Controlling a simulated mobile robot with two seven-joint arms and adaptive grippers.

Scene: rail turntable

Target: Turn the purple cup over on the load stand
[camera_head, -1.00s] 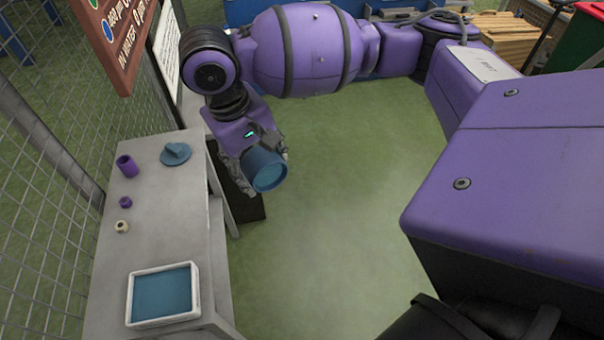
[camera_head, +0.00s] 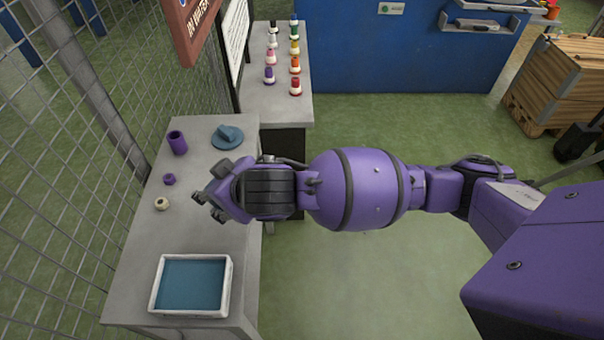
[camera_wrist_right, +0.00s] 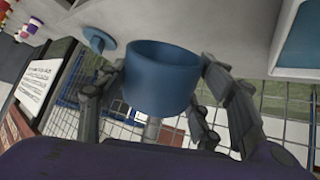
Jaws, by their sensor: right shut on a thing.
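A purple cup-like cylinder (camera_head: 177,142) stands at the far left of a grey table (camera_head: 205,235), with a dark opening on top. My right gripper (camera_head: 206,194) is over the table's right part, to the right of and nearer than the purple cylinder, and apart from it. In the right wrist view the right gripper (camera_wrist_right: 166,76) is shut on a blue cup (camera_wrist_right: 160,88), its fingers on both sides. The head view hides this cup behind the gripper. I cannot tell which surface is the load stand. My left gripper is out of view.
Wire fence (camera_head: 70,160) runs along the left. Several coloured bottles (camera_head: 295,87) stand behind.

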